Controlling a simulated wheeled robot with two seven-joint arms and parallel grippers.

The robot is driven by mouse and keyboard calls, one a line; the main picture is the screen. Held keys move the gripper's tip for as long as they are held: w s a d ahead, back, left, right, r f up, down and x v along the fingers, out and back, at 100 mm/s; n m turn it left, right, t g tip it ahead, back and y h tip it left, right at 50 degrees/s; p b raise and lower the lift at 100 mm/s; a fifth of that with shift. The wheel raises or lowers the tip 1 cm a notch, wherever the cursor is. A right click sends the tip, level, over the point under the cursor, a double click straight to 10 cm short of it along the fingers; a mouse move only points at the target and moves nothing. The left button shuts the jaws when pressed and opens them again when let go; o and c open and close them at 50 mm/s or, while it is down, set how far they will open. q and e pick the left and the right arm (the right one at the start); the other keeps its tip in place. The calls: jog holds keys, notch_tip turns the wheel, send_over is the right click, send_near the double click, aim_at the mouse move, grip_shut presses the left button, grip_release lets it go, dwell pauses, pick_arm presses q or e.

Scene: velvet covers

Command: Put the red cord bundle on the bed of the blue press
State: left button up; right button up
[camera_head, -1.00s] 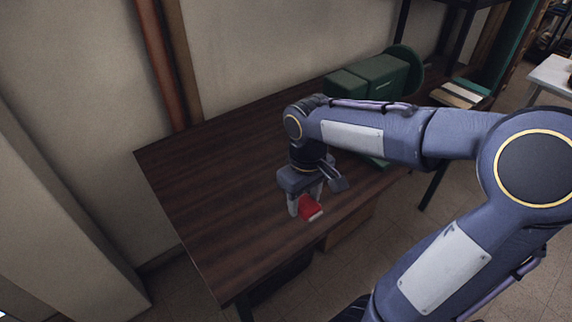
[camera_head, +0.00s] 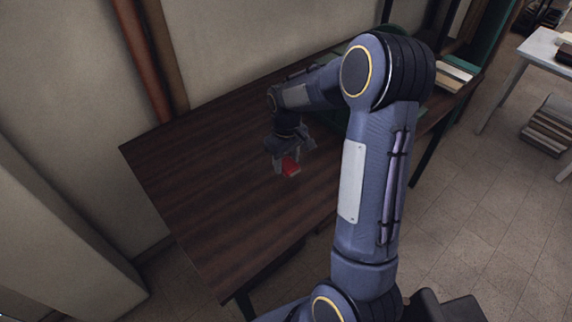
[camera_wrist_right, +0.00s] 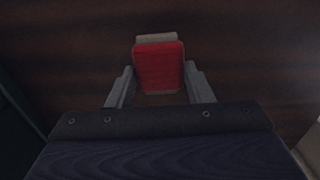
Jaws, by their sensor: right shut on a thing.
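The red cord bundle (camera_head: 291,166) is held between the fingers of my right gripper (camera_head: 283,162) over the dark wooden table. In the right wrist view the red bundle (camera_wrist_right: 160,66), with pale ends, sits between the two grey fingers (camera_wrist_right: 160,88). How far it is above the table is hard to tell. The press is mostly hidden behind my right arm; only a bit of green (camera_head: 343,48) shows behind it, and I see no blue press clearly. My left gripper is not in view.
The dark table (camera_head: 200,190) has clear room to the left of and in front of the gripper. Books (camera_head: 455,72) lie at its far right. A white table (camera_head: 548,47) and a stack of books on the floor (camera_head: 550,127) are at right.

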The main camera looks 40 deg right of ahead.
aim_at(286, 160)
jog(key=shift+w+d+f, duration=0.1)
jog(key=shift+w+f, duration=0.1)
jog(key=shift+w+d+f, duration=0.1)
jog(key=shift+w+f, duration=0.05)
jog(key=shift+f, duration=1.65)
jog(key=shift+f, duration=0.2)
jog(key=o, duration=1)
jog(key=shift+o, duration=0.2)
jog(key=shift+r, duration=0.1)
